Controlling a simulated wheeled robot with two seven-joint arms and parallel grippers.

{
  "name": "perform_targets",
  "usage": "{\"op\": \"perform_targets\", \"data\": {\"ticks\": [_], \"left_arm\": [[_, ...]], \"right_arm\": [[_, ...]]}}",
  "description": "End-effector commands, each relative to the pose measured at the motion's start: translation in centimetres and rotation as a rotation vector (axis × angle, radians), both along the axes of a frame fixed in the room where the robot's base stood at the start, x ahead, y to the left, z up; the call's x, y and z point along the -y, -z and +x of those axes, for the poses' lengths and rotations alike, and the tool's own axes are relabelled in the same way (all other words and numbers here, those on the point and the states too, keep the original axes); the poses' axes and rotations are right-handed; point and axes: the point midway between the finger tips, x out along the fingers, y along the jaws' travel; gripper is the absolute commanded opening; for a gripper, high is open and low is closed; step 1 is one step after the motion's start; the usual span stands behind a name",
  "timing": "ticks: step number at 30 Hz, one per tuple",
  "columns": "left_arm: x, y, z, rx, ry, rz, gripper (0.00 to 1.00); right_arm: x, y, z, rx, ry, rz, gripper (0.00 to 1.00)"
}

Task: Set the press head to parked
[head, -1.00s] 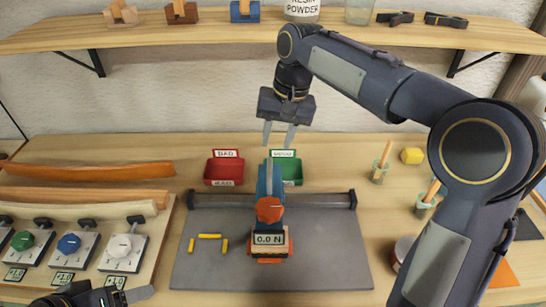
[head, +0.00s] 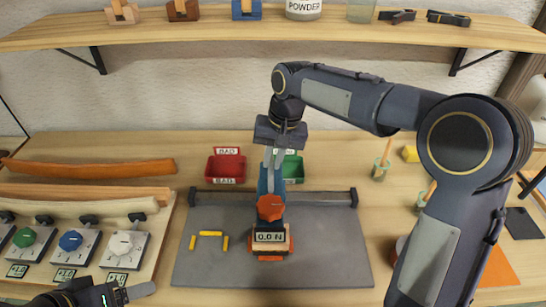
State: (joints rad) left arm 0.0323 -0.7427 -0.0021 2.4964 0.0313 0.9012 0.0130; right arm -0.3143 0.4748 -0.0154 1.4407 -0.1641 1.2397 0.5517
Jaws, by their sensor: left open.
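A thin upright grey part shows at the top of the column. My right gripper (head: 274,160) points down at the top of the press. Its fingers overlap the upright part in the picture, so I cannot tell whether they touch or grip it. My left gripper (head: 146,290) is at the bottom left edge, partly cut off, open and away from the press.
Behind the press are a red bin (head: 226,167) marked BAD and a green bin (head: 293,168), partly hidden by my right gripper. Bent laths (head: 90,168) and dial boxes (head: 122,245) lie at the left. Small yellow pieces (head: 210,234) lie on the mat. A shelf (head: 200,33) runs above.

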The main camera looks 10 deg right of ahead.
Motion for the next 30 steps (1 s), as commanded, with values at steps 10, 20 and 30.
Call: {"op": "perform_targets", "data": {"ticks": [10,20,30], "left_arm": [[0.0,0.0,0.0,0.0,0.0,0.0,0.72],[0.0,0.1,0.0,0.0,0.0,0.0,0.72],[0.0,-0.2,0.0,0.0,0.0,0.0,0.72]], "right_arm": [[0.0,-0.1,0.0,0.001,0.0,0.0,0.0],[3.4,-0.1,-0.6,0.001,0.006,-0.001,0.0],[12.3,-0.2,-2.5,0.001,0.009,0.0,0.0]]}}
